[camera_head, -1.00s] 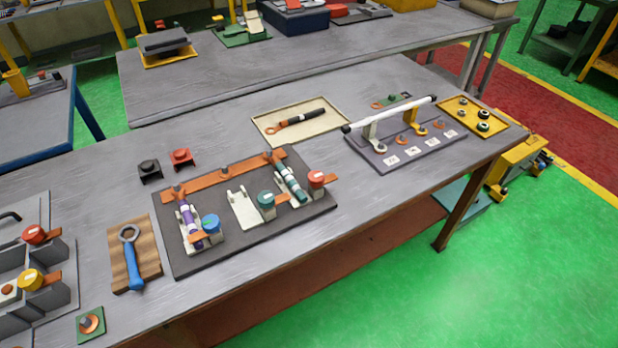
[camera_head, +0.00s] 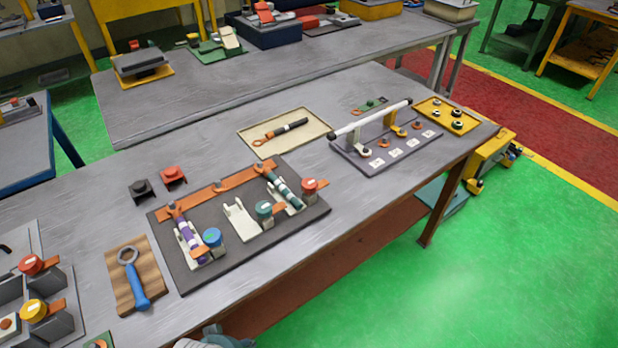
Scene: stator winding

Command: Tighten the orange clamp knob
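A dark board (camera_head: 235,255) lies on the grey bench with an orange bar (camera_head: 225,186) along its back edge. A red-orange knob (camera_head: 309,184) stands at its right end, with an orange arm beside it. A blue knob (camera_head: 212,236) and a green knob (camera_head: 263,208) stand on the same board. A purple-banded rod (camera_head: 187,235) and a teal-banded rod (camera_head: 284,190) rest in white cradles; the middle cradle (camera_head: 240,221) is empty. I cannot tell how tight any knob is. Neither gripper is clearly in view.
A blue-handled ring wrench (camera_head: 133,279) lies on a wooden board. Left is a grey fixture with a red knob (camera_head: 30,265) and a yellow knob (camera_head: 33,310). A grey rounded shape (camera_head: 215,338), probably mine, shows at the bottom edge. A raised white bar (camera_head: 370,118) stands at right.

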